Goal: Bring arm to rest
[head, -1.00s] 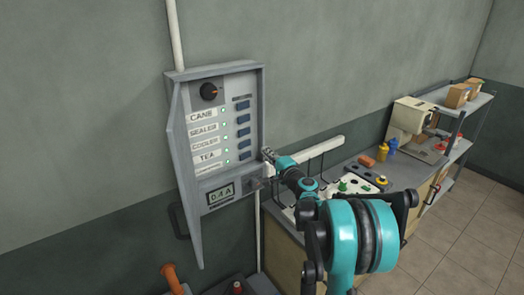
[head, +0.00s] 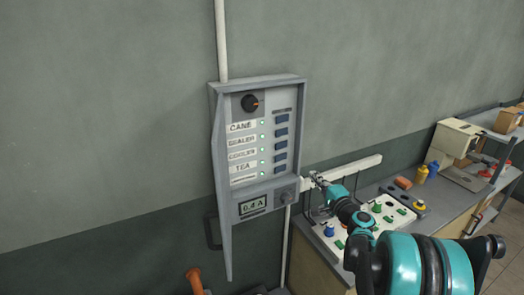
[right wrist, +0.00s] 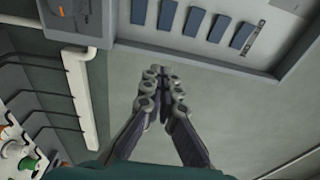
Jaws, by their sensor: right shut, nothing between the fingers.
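My right arm comes in from the lower right in the head view. Its gripper (head: 318,181) is to the right of the grey wall panel's lower part and looks apart from it. In the right wrist view the right gripper (right wrist: 162,78) is shut with its fingertips together and nothing between them. The panel's edge and blue switches (right wrist: 194,22) also show in the right wrist view. My left gripper is not in view.
A white rail (head: 355,168) with hooks runs along the wall right of the panel. A bench (head: 440,215) below holds a white board with coloured knobs, a brick-coloured block, bottles and a cream machine (head: 458,140). An orange handle (head: 194,279) stands at the bottom.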

